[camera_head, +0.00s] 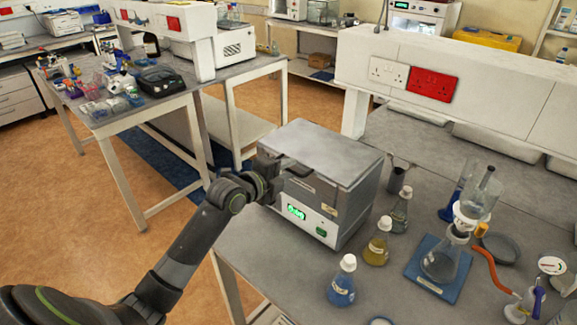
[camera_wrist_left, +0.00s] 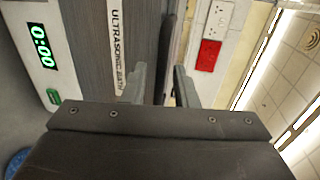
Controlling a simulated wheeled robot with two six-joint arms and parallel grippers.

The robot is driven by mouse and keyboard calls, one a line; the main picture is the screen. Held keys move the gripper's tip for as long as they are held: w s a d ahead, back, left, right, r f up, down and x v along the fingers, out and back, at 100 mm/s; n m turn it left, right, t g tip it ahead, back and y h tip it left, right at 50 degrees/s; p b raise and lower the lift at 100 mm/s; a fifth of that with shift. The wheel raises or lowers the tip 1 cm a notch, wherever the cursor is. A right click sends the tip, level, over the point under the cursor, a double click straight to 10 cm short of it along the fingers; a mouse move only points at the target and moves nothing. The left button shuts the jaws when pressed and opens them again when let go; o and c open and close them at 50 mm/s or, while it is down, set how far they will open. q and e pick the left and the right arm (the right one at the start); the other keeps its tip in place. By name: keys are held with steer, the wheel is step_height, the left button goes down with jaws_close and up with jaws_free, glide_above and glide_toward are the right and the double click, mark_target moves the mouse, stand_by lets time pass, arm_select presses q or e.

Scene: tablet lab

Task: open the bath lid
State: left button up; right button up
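The ultrasonic bath (camera_head: 312,205) is a grey box on the bench, with a green display on its front. Its flat grey lid (camera_head: 325,150) lies closed on top. My left gripper (camera_head: 277,174) is at the front left upper edge of the bath, by the lid's front edge. In the left wrist view the two fingers (camera_wrist_left: 159,75) stand apart, with a dark bar at the lid's edge (camera_wrist_left: 168,45) between them. I cannot tell whether either finger touches it. The wrist view also shows the bath's label (camera_wrist_left: 117,45) sideways. My right gripper is in neither view.
Blue (camera_head: 341,285), yellow (camera_head: 376,247) and grey (camera_head: 400,212) liquid flasks stand right of the bath. A filter flask on a blue plate (camera_head: 438,268) is farther right. A white shelf unit with sockets (camera_head: 455,85) stands behind the bath.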

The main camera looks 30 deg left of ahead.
arm_select(q)
steer(key=shift+w+d+f, duration=0.1)
steer(key=shift+w, duration=0.25)
jaws_close()
